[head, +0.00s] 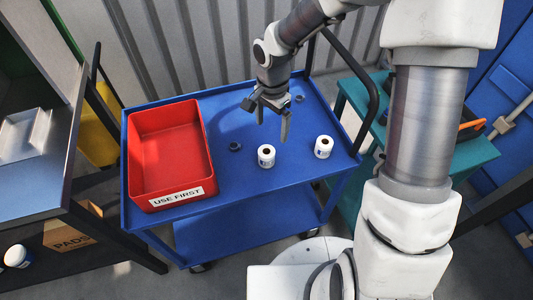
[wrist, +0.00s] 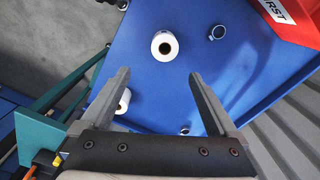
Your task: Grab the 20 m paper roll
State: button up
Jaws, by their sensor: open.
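Two white paper rolls with dark cores and blue markings stand on the blue cart top. The nearer-middle roll (head: 266,156) also shows in the wrist view (wrist: 165,45), just beyond the gap between my fingertips. The right roll (head: 323,147) is partly hidden by my left finger in the wrist view (wrist: 124,103). Any length print is too small to read, so I cannot tell which roll is 20 m. My gripper (head: 272,130) is open and empty, above the cart behind the middle roll; its fingers point down in the head view. It also shows in the wrist view (wrist: 161,74).
A red bin (head: 148,127) labelled USE FIRST fills the cart's left side. Small dark rings lie on the blue cart (head: 227,180), one near the bin (head: 234,146) and one at the back (head: 299,98). A teal table (head: 470,153) stands right; a shelf (head: 60,120) stands left.

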aim_at(266, 156)
notch_tip(266, 156, down, 9)
jog(key=shift+r+b, duration=0.2)
jog(key=shift+b, duration=0.45)
jog(key=shift+s+a+f+b, duration=0.15)
jog(key=shift+a+f, duration=0.1)
jog(key=shift+f, duration=0.6)
jog(key=shift+w+a+f+b, duration=0.1)
jog(key=shift+a+f+b, duration=0.1)
jog(key=shift+f, duration=0.7)
jog(key=shift+s+a+f+b, duration=0.1)
jog(key=shift+a+f, duration=0.15)
jog(key=shift+f, duration=0.6)
jog(key=c, duration=1.5)
jog(key=shift+r, duration=0.1)
